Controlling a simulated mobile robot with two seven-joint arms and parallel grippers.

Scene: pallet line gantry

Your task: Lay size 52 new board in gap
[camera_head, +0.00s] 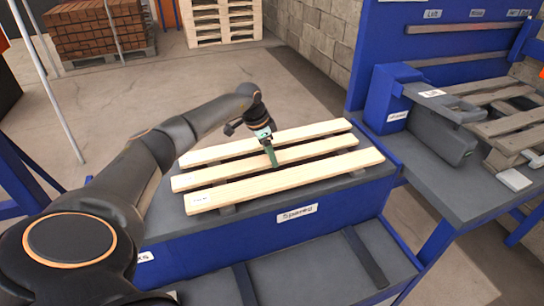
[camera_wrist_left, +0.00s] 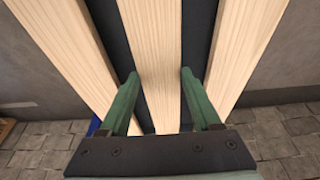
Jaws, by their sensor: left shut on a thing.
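Three pale new boards lie side by side with gaps between them: a far board (camera_head: 310,130), a middle board (camera_head: 215,179) and a front board (camera_head: 300,180). The front board has a small label too small to read, so I cannot tell which is size 52. My left gripper (camera_head: 272,158) points down and is shut on the middle board; its green fingers (camera_wrist_left: 160,78) stand on either side of this board (camera_wrist_left: 152,40) in the left wrist view. The board seems level, and I cannot tell whether it is lifted. My right gripper is not in view.
The boards are over a blue bench with a grey top (camera_head: 380,172). At right, a pallet of weathered grey boards (camera_head: 510,125) lies on another table, beside a dark grey box-shaped unit (camera_head: 440,135). Brick stacks (camera_head: 95,30) and pale pallets (camera_head: 220,20) stand far back.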

